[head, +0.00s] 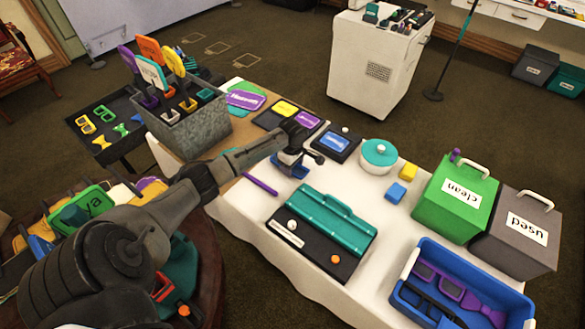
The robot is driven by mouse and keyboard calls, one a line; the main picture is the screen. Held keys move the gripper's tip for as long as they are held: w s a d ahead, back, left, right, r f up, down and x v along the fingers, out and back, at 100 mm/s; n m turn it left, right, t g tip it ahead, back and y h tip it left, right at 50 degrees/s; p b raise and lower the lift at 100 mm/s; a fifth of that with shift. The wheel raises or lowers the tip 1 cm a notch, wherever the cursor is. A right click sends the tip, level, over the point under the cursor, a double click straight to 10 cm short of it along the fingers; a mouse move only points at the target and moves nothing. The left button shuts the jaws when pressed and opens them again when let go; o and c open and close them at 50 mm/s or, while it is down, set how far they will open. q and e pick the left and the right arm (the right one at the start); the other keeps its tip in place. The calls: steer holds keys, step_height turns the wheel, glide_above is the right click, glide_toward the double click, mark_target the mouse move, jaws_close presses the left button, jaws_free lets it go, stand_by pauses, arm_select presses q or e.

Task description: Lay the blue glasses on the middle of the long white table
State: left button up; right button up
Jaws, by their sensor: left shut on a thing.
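The long white table (347,183) runs from the upper left to the lower right. My left gripper (291,160) is over the table's middle stretch and is shut on the blue glasses (288,170). The gripper partly hides them, and only some of the blue frame shows below the fingers. The glasses are at or just above the white top; I cannot tell whether they touch it. My right gripper is not in view.
A purple stick (260,185) lies left of the gripper, and a teal case on a black board (320,222) in front. A black pad with a blue card (335,143) is close behind. Green (455,198) and grey (520,228) bins and a blue crate (410,265) crowd the right end.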

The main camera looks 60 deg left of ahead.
arm_select(q)
steer(key=shift+f, duration=0.3)
steer(key=o, duration=0.9)
steer(key=shift+r+p, duration=1.95)
steer(key=shift+r, duration=4.2)
